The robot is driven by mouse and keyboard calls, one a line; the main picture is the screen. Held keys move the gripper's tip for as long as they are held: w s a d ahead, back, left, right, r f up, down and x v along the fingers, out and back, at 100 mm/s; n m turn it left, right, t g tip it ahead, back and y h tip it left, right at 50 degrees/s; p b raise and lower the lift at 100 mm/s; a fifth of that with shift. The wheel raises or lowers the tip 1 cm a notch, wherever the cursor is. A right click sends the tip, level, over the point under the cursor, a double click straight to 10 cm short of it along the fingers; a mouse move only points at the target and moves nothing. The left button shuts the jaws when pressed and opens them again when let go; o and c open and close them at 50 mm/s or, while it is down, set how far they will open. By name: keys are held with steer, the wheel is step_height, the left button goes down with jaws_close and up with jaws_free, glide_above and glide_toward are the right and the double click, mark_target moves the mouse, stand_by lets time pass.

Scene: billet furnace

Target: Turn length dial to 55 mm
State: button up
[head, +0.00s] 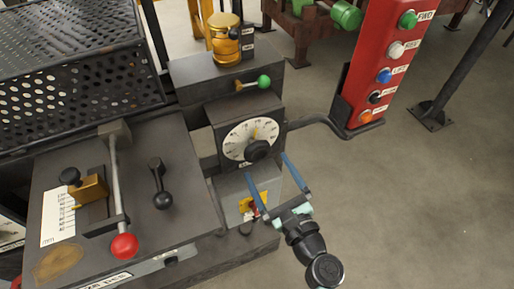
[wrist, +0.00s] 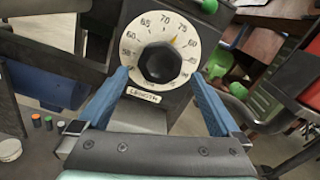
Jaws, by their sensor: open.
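The length dial is a white round scale (head: 238,141) with a black knob (head: 257,150) on a dark grey box. In the wrist view the white scale (wrist: 134,44) shows numbers around its rim, and the black knob (wrist: 160,62) sits at its middle. A small yellow pointer mark (wrist: 175,40) lies up and right of the knob; the exact reading is too small to tell. A label reading LENGTH (wrist: 143,95) is below. My gripper (head: 268,172) is open, its blue fingers just in front of and below the knob. In the wrist view the fingers (wrist: 160,78) stand either side of the knob, apart from it.
A red-knobbed lever (head: 124,246) and a black lever (head: 162,199) stand on the panel at left. A green-knobbed lever (head: 263,82) and brass cylinder (head: 224,45) are above the dial. A red button post (head: 385,60) stands right. Open floor lies at lower right.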

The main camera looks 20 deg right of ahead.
mark_target(259, 155)
steer(key=w, duration=0.7)
steer(key=shift+a, duration=0.1)
steer(key=c, duration=1.2)
steer(key=shift+o, duration=0.2)
steer(key=shift+f+n, duration=0.1)
steer(key=shift+n, duration=0.2)
